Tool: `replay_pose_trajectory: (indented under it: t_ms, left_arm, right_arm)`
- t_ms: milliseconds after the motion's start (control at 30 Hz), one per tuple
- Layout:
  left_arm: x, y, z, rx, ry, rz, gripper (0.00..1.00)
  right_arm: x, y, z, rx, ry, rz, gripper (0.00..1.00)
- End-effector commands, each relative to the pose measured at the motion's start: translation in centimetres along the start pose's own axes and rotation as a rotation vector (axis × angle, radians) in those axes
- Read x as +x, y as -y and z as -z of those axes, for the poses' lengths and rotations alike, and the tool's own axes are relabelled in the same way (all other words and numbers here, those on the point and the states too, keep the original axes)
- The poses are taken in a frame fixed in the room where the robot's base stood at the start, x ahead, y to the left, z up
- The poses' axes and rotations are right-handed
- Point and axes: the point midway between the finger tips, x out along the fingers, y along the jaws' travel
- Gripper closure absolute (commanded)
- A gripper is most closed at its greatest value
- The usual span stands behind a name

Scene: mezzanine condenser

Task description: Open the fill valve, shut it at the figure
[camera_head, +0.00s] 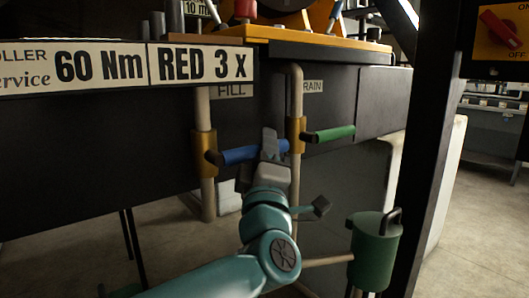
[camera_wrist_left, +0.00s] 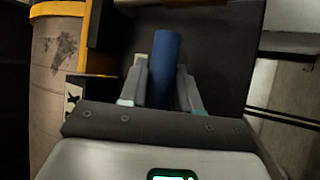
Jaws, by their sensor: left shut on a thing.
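The fill valve is a brass body (camera_head: 204,146) on a vertical beige pipe below the FILL label (camera_head: 232,91). Its blue lever (camera_head: 238,155) sticks out to the right, close to level and across the pipe. My left gripper (camera_head: 270,148) is shut on the blue lever near its outer end and hides part of it. In the left wrist view the blue lever (camera_wrist_left: 165,62) stands between the two fingers (camera_wrist_left: 160,88). My right gripper is in neither view. No level reading is legible.
A drain valve (camera_head: 296,134) with a green lever (camera_head: 333,134) is close on the right, below a partly hidden DRAIN label (camera_head: 312,87). A green canister (camera_head: 374,252) and a dark post (camera_head: 432,150) stand right. A red switch (camera_head: 500,30) is upper right.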

Motion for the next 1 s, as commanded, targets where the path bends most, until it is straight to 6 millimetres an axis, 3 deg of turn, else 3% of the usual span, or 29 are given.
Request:
replay_pose_trajectory:
  t_ms: [167, 200, 233, 533, 667, 767, 1000]
  left_arm:
    - [0.1, -0.2, 0.1, -0.004, -0.003, -0.004, 1.00]
    - [0.1, -0.2, 0.1, -0.003, -0.003, -0.004, 0.55]
    - [0.1, -0.2, 0.1, -0.003, -0.003, -0.004, 0.47]
    - [0.0, -0.1, 0.1, -0.001, -0.002, -0.002, 0.47]
    - [-1.0, -0.1, 0.0, -0.001, 0.000, -0.002, 0.47]
    - [-2.7, -0.1, 0.0, -0.002, 0.002, -0.002, 0.47]
    - [-8.9, -0.2, 0.0, -0.001, 0.003, -0.004, 0.47]
  right_arm:
    - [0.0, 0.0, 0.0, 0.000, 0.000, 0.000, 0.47]
    - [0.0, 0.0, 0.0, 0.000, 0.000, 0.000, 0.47]
    - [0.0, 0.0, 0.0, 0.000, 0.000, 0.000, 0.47]
    - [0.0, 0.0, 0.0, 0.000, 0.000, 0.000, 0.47]
    - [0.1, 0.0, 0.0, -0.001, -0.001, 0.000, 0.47]
    - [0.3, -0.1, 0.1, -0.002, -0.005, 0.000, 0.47]
    - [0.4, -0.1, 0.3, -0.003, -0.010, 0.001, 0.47]
